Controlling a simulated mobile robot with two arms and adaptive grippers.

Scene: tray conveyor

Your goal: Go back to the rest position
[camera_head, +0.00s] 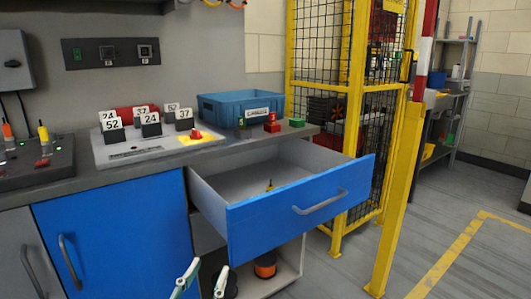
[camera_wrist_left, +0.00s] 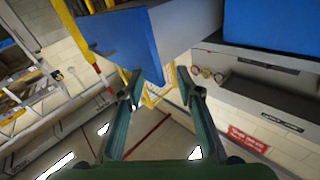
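My left gripper (camera_head: 203,280) shows at the bottom of the head view, in front of the blue cabinet. Its two fingertips are apart with nothing between them. In the left wrist view the two fingers (camera_wrist_left: 160,88) also stand apart and empty. The blue-fronted drawer (camera_head: 300,208) is pulled out of the bench, up and right of the gripper in the head view. A small yellow-and-dark item (camera_head: 270,186) lies in it. The gripper appears apart from the drawer handle (camera_head: 320,202). My right gripper is not in view.
The bench holds a panel with number cards (camera_head: 125,153), a blue crate (camera_head: 222,109) and small red and green blocks. An orange-and-black spool (camera_head: 265,267) sits on the low shelf. A yellow mesh cage (camera_head: 330,60) stands right of the bench. Floor at the right is clear.

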